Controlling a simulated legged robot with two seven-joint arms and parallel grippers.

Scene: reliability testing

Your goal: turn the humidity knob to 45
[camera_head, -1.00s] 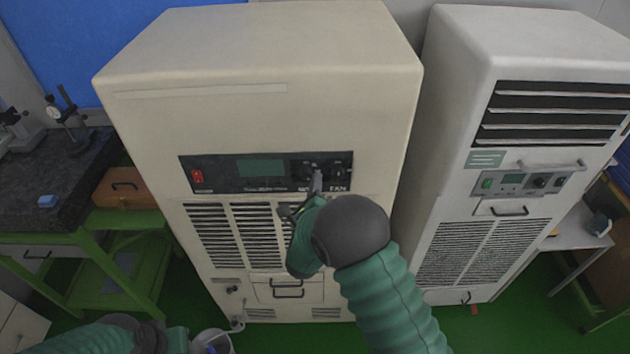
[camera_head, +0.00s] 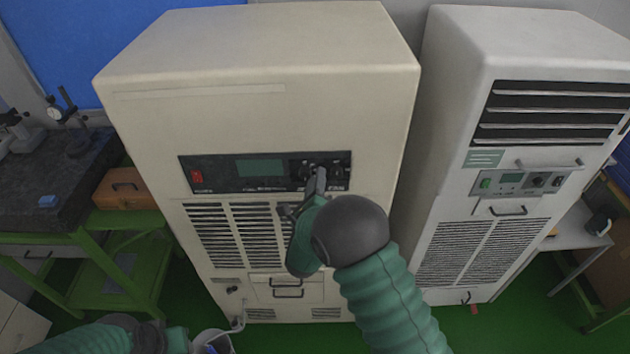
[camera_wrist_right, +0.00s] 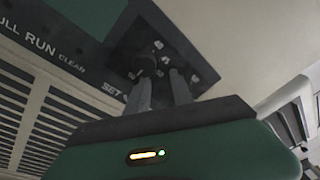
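The beige cabinet (camera_head: 260,120) stands in front of me with a dark control panel (camera_head: 222,178) holding a red switch, a green display and small knobs at its right end. My right gripper (camera_head: 318,174) is at that right end and hides part of it. In the right wrist view, the two grey fingers (camera_wrist_right: 161,82) are apart, with their tips at the dark panel (camera_wrist_right: 200,75). A dark round knob (camera_wrist_right: 145,64) shows just beyond the left finger; contact cannot be made out. The knob's label and setting are unreadable. My left arm shows at the bottom left; its fingers do not show.
A second, paler cabinet (camera_head: 450,200) with its own panel stands close on the right. A green-framed bench (camera_head: 75,238) with a dark top is on the left. A white bucket (camera_head: 228,341) stands on the floor near my left arm.

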